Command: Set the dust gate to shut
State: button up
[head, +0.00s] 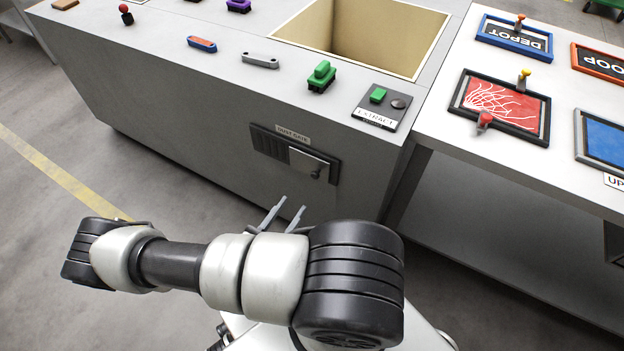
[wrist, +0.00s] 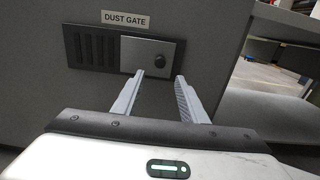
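The dust gate (head: 294,154) is a dark panel on the front face of the grey cabinet, under a label reading DUST GATE. My gripper (head: 284,213) is open and empty, in front of and below the gate.
The grey cabinet (head: 190,120) carries a square open bin (head: 375,38), a green block (head: 321,76) and an EXTRACT button panel (head: 380,107) on top. A table with framed signs (head: 500,104) stands at the right. The floor at the left is clear.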

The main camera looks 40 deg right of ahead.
aim_at(314, 176)
jog(key=b+x, duration=0.1)
jog(key=x, duration=1.1)
jog(key=shift+d, duration=0.25)
grip_shut()
